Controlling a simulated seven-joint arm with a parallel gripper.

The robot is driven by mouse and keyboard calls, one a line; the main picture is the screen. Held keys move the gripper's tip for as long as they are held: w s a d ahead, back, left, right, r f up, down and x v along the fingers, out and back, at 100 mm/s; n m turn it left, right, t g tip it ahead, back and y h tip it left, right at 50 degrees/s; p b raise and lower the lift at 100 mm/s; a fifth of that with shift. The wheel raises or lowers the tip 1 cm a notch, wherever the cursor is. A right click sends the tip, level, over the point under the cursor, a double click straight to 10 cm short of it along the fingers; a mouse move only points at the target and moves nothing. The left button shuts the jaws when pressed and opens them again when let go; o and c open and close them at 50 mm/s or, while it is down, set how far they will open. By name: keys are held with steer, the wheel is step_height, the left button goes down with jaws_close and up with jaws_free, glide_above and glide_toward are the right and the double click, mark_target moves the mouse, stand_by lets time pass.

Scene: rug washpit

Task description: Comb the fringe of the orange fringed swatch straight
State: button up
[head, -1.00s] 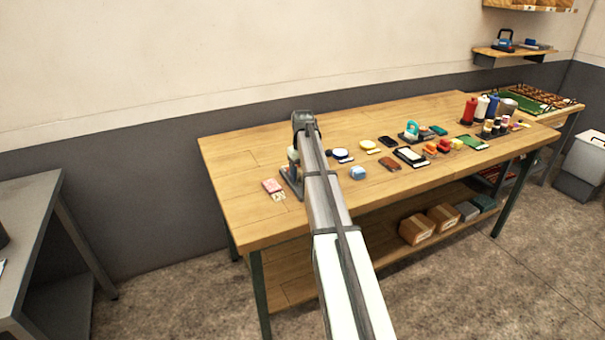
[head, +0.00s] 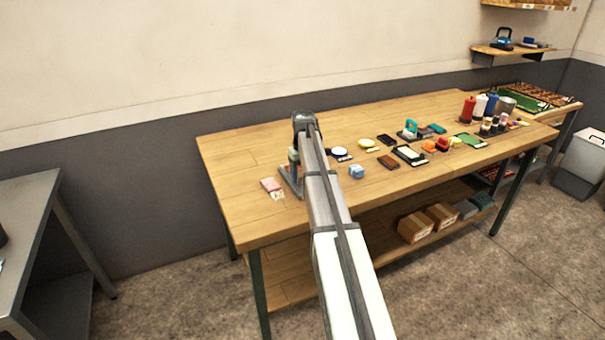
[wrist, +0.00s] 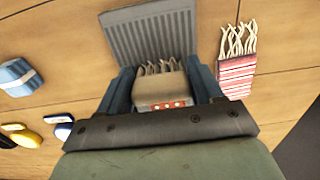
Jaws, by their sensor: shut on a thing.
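My gripper (wrist: 160,92) points down over the left part of the wooden table, its two blue fingers shut on the orange fringed swatch (wrist: 168,106). The swatch shows an orange band with pale dots and a beige upper part. Its pale fringe strands look wavy and uneven, and point toward the grey ribbed plate (wrist: 150,32). The strand tips overlap the plate's near edge in the wrist view; I cannot tell whether they touch it. In the head view my arm hides the swatch, and the plate (head: 288,184) shows only partly.
A red-striped swatch with tangled fringe (wrist: 237,72) lies right of the plate; it also shows in the head view (head: 271,186). A light-blue block (wrist: 18,77) lies to the left. Several small items and bottles (head: 480,105) fill the table's right part.

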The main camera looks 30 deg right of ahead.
steer(key=shift+s+f, duration=0.1)
steer(key=shift+s, duration=1.7)
stand_by(0.6)
steer(key=shift+r, duration=2.6)
steer(key=shift+w, duration=0.15)
steer(key=w, duration=0.4)
steer(key=shift+w, duration=0.4)
steer(key=shift+f, duration=2)
steer(key=shift+f, duration=0.55)
steer(key=shift+s, duration=0.7)
